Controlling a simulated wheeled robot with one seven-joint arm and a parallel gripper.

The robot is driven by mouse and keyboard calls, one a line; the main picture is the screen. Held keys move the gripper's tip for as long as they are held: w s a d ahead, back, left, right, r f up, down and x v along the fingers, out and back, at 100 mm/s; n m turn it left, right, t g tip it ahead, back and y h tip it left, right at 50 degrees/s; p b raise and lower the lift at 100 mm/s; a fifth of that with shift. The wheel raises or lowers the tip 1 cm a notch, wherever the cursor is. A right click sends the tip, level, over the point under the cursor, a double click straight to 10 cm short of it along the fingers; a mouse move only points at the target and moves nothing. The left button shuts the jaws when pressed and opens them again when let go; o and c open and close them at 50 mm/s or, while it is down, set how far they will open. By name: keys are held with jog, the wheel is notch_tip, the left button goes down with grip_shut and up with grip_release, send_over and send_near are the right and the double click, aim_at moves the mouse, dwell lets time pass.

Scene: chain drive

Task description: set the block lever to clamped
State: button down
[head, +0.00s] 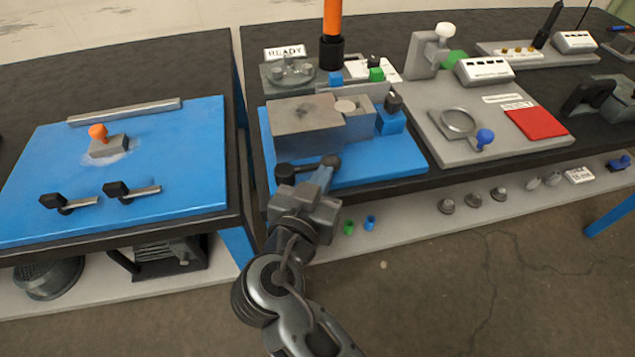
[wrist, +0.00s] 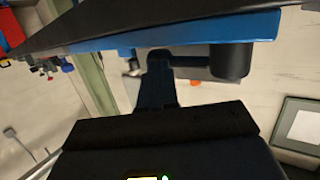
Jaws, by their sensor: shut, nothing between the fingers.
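The blue fixture plate (head: 400,165) on the middle bench carries a large grey block (head: 290,125). At the plate's front edge is a lever with a black knob (head: 285,172), which I take for the block lever; its knob points left. The knob shows in the wrist view as a dark cylinder (wrist: 230,62), with a short bar running toward my fingers. My gripper (head: 323,175) is shut and empty at the lever's right end, by the front edge of the plate. It shows in the wrist view (wrist: 157,75). I cannot tell whether the fingers touch the lever.
A left bench holds a blue plate (head: 60,160) with two black-knobbed clamps (head: 125,190) and an orange-knobbed piece (head: 98,132). A grey fixture (head: 420,115) with a ring and a red pad (head: 537,124) stand right. A lower shelf (head: 420,225) holds small parts.

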jog(key=shift+f, duration=0.1)
jog(key=shift+w+d+f+n+y+b, duration=0.1)
jog(key=shift+w+n+y+b, duration=0.1)
jog(key=shift+n+y+b, duration=0.15)
jog(key=shift+w+d+n+y+b, duration=0.15)
jog(key=shift+n+y, duration=0.1)
jog(key=shift+y, duration=0.2)
jog(key=shift+w+n+t+y, duration=0.35)
jog(key=shift+n+y, duration=0.25)
jog(key=shift+y, duration=0.4)
jog(key=shift+w+a+b, duration=0.1)
jog(key=shift+w+b, duration=0.2)
jog(key=shift+b, duration=0.3)
jog(key=shift+w+r, duration=0.15)
jog(key=shift+r, duration=0.05)
